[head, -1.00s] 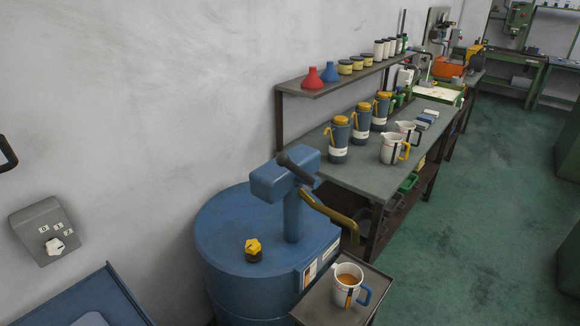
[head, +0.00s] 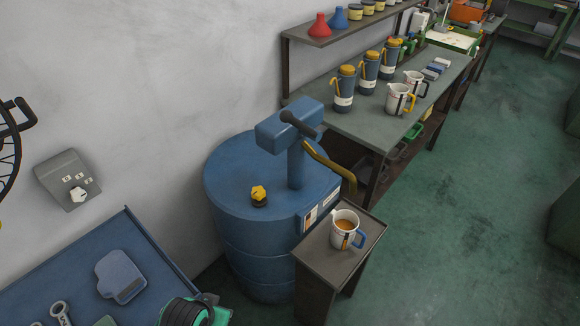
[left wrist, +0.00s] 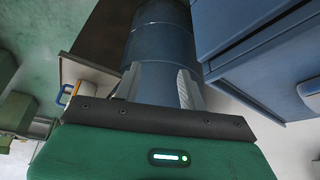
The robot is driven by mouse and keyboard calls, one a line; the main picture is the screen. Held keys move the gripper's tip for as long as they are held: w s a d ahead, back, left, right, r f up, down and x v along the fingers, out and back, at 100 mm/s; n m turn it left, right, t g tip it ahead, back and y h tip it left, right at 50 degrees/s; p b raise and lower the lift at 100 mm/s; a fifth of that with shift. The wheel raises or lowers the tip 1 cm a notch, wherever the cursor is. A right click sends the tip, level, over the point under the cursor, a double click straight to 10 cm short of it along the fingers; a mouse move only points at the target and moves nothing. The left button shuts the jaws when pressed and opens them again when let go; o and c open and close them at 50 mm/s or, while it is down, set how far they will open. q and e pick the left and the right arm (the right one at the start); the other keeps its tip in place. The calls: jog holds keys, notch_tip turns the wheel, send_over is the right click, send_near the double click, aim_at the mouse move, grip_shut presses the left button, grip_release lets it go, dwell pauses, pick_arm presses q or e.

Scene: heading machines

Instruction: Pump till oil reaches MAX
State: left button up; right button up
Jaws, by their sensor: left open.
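The blue oil drum (head: 235,215) carries a blue pump (head: 283,135) with a black-gripped handle (head: 300,124) and a curved yellow spout (head: 330,166). A white jug (head: 343,237) with a blue handle stands on a small stand (head: 322,262) beside the drum, below the spout. Amber oil shows inside; its level against MAX is too small to read. In the left wrist view my left gripper (left wrist: 158,88) is open and empty, with the drum (left wrist: 158,45) beyond its fingers and the jug's blue handle (left wrist: 62,95) at left. My right gripper is not in view.
A blue bench (head: 150,245) with a spanner (head: 60,312) lies left of the drum. A grey switch box (head: 68,180) is on the wall. Behind, a workbench (head: 375,135) holds several blue oil cans and white jugs. The green floor (head: 465,230) at right is clear.

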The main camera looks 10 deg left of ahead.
pick_arm(q)
jog(key=w+d+r+t, duration=0.15)
jog(key=w+r, duration=0.25)
jog(key=r, duration=0.4)
jog(key=m+t+h+p, duration=0.2)
jog(key=t+h, duration=0.6)
jog(key=t, duration=0.2)
send_near(293, 120)
jog(key=shift+g, duration=0.25)
jog(key=p+x, duration=0.1)
jog(key=x, duration=0.2)
jog(key=p+x, duration=0.2)
jog(key=x, duration=0.1)
jog(key=a+p+x, duration=0.1)
jog(key=x, duration=0.3)
jog(key=shift+w+f+p, duration=0.25)
jog(key=shift+w+p, duration=0.1)
jog(key=shift+p, duration=0.05)
jog(key=shift+w+d+f, duration=0.15)
jog(key=shift+w+d, duration=0.2)
jog(key=shift+w, duration=0.25)
grip_shut()
